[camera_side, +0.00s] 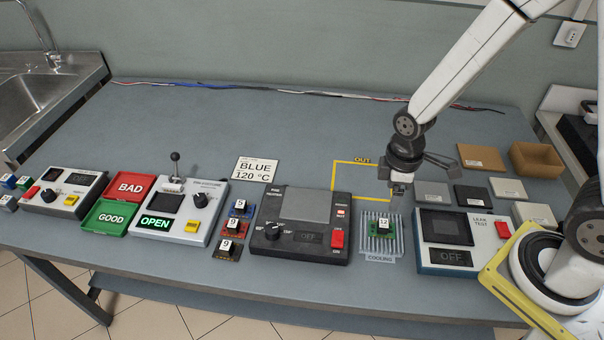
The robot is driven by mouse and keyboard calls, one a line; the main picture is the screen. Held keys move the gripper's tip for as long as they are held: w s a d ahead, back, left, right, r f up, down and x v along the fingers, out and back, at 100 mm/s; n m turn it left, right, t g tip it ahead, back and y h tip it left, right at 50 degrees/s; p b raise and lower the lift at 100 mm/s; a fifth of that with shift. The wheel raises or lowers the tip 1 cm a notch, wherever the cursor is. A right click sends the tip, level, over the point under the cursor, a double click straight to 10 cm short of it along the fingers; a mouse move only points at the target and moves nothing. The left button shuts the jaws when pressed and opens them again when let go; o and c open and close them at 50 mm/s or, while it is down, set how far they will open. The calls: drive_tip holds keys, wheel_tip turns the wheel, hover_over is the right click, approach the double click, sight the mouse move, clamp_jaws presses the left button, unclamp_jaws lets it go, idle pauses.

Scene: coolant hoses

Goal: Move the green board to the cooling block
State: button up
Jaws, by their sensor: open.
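The green board (376,224), with a white label reading 12, lies on the finned grey cooling block (397,248), which is marked COOLING. My gripper (398,192) is open, pointing down, above and a little behind the green board in the picture. It appears apart from the board, with nothing visible between its fingers. The underside of the board is hidden.
A leak test unit (450,238) stands to the right. The yellow OUT outline (334,175) surrounds bare table.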

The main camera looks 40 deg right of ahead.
drive_tip(key=shift+r, duration=0.7)
wheel_tip(320, 180, up, 6)
drive_tip(key=s+d+m+t, duration=0.1)
drive_tip(key=d+m+t, duration=0.1)
drive_tip(key=m, duration=0.7)
drive_tip(key=shift+s+d+f+t, duration=0.2)
drive_tip(key=shift+s+d+t, duration=0.05)
drive_tip(key=shift+s+t, duration=0.05)
idle(0.8)
